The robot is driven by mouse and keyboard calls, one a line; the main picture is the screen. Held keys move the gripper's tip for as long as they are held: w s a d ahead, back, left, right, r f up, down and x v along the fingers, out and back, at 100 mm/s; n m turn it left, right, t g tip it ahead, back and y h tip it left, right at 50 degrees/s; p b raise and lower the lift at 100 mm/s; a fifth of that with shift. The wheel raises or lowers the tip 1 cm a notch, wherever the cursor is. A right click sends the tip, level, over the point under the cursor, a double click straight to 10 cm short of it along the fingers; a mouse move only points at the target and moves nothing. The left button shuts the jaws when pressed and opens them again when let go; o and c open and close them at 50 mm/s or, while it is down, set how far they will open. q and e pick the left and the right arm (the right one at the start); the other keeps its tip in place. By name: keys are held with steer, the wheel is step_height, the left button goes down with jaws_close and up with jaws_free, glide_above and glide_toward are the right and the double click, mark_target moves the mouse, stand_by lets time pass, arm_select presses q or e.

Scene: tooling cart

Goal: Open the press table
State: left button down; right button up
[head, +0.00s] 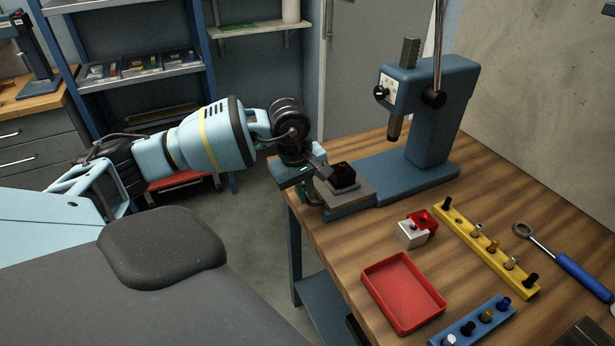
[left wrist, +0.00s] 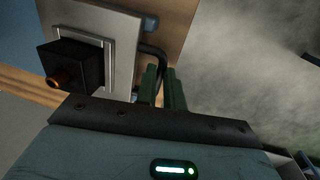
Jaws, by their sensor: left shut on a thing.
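The press (head: 430,110) is a blue column on a blue base at the back of the wooden workbench. Its press table, a grey plate (head: 352,200), sits at the base's near left end, by the bench edge. A black block (head: 342,177) rests on the plate; the left wrist view shows it with a copper-coloured stud. My left gripper (head: 314,190) is beside the plate's left side. In the left wrist view its green fingers (left wrist: 163,88) are close together around a black bent handle (left wrist: 154,52) coming from the plate (left wrist: 122,62). My right gripper is not in view.
A grey and red box pair (head: 410,234), a red tray (head: 403,292), a yellow holder (head: 485,245), a blue holder (head: 470,328) and a blue-handled wrench (head: 585,275) lie on the bench (head: 330,235). Open floor lies left of the bench.

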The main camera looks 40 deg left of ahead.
arm_select(q)
steer(key=c, duration=1.5)
jaws_free()
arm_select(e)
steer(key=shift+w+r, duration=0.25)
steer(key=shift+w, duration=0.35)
arm_select(q)
step_height(320, 180, up, 8)
steer(key=s, duration=0.1)
steer(key=shift+a, duration=0.25)
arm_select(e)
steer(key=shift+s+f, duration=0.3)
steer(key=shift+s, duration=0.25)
arm_select(q)
steer(key=shift+f, duration=0.1)
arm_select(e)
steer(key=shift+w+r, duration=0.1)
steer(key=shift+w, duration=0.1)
arm_select(q)
steer(key=shift+s+f, duration=0.1)
steer(key=shift+s, duration=0.1)
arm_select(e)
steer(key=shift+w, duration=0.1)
